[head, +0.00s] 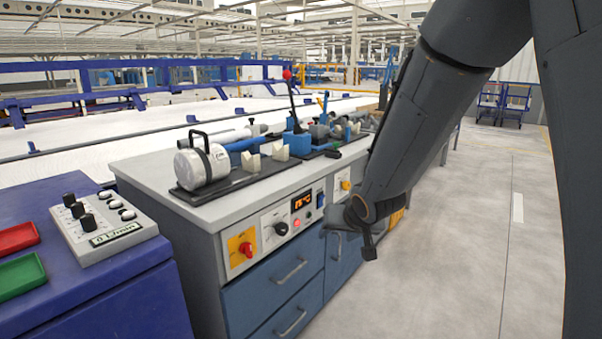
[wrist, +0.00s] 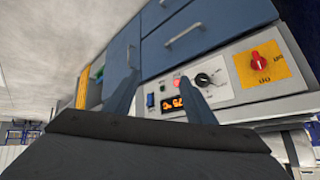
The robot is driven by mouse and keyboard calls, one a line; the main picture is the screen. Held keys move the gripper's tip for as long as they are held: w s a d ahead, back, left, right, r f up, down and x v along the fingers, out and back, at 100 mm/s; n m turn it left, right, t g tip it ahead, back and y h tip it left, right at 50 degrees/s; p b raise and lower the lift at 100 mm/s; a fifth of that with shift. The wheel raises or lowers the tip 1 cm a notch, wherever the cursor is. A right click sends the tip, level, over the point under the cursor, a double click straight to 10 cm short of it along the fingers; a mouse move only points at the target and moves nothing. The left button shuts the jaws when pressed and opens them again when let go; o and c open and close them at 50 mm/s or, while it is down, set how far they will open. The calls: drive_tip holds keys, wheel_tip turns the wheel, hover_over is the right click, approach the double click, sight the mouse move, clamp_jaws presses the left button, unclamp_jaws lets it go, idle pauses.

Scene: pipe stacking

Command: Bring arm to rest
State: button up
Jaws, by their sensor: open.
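My arm (head: 425,100) reaches down from the upper right of the head view, in front of the right part of the grey-topped workbench (head: 135,168). My gripper (head: 350,232) hangs low beside the bench's front, below the worktop's edge. In the wrist view my gripper (wrist: 160,92) shows two blue-grey fingers spread apart with nothing between them. Behind the fingers are the bench's control panel with an orange digital display (wrist: 173,103) and blue drawers (wrist: 190,35). I cannot tell whether the gripper touches the bench.
A white cylindrical machine (head: 203,165) with a blue pipe stands on the worktop. A blue cabinet (head: 110,290) with a knob box (head: 103,219), a red tray (head: 18,238) and a green tray (head: 20,276) is at left. The floor (head: 470,230) at right is clear.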

drive_tip(key=s+d+r+n+g+h, duration=0.15)
drive_tip(key=s+g, duration=0.25)
drive_tip(key=s, duration=1.2)
drive_tip(key=s+r+n+g, duration=0.1)
drive_tip(key=s+r+g, duration=0.25)
drive_tip(key=s, duration=1.35)
drive_tip(key=d+r+m+p, duration=0.2)
drive_tip(key=d+r+p, duration=0.6)
drive_tip(key=p, duration=0.8)
drive_tip(key=shift+w+d+g, duration=0.15)
drive_tip(key=shift+g, duration=0.3)
